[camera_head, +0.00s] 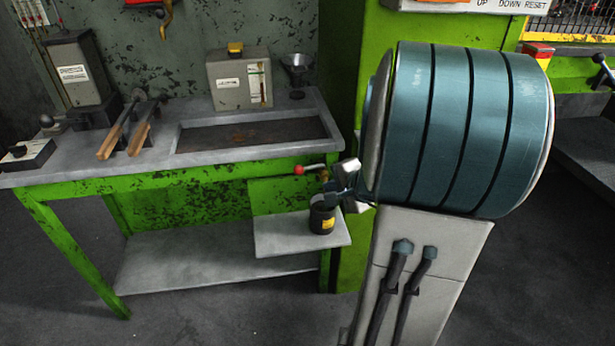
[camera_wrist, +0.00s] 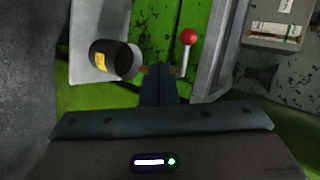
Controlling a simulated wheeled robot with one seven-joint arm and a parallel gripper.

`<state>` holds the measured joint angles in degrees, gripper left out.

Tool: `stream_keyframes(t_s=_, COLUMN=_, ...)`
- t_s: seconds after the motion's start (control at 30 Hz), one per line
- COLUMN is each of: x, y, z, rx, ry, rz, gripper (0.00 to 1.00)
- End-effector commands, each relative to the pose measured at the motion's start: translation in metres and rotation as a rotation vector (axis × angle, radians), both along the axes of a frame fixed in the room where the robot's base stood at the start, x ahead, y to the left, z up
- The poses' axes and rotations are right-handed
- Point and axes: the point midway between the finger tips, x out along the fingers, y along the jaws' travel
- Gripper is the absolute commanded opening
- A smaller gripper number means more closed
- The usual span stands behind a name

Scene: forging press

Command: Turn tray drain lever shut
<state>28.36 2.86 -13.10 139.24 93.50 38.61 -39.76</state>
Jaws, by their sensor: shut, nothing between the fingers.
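The drain lever is a thin metal rod with a red ball knob (camera_head: 299,170), at the front edge of the bench below the tray. Its knob also shows in the wrist view (camera_wrist: 189,37), and the rod runs down from it towards my fingers. My gripper (camera_head: 331,187) is just right of the lever in the head view, above a black cup. In the wrist view my gripper (camera_wrist: 158,72) is shut and empty, with its fingertips left of the rod. I cannot tell whether they touch it. The tray (camera_head: 183,140) is a shallow recess in the bench top. The lever's pivot is not clear.
The black cup (camera_head: 322,217) with a yellow label stands on a small side shelf (camera_head: 275,238), close under my gripper. Tongs with wooden handles (camera_head: 108,146) lie on the bench at left. A grey box (camera_head: 228,82) and a funnel (camera_head: 296,67) stand behind the tray.

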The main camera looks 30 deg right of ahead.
Motion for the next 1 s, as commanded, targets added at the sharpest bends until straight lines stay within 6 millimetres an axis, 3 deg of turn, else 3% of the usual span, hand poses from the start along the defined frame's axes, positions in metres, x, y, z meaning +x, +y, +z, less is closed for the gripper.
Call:
stream_keyframes(t_s=0.37, x=0.056, y=0.010, z=-0.044, rx=0.000, ry=0.002, rz=0.004, gripper=0.00)
stream_keyframes(t_s=0.6, x=0.087, y=0.014, z=-0.034, rx=-0.001, ry=0.001, rz=0.003, gripper=0.00)
stream_keyframes(t_s=1.0, x=0.094, y=0.015, z=-0.034, rx=-0.001, ry=0.000, rz=0.002, gripper=0.00)
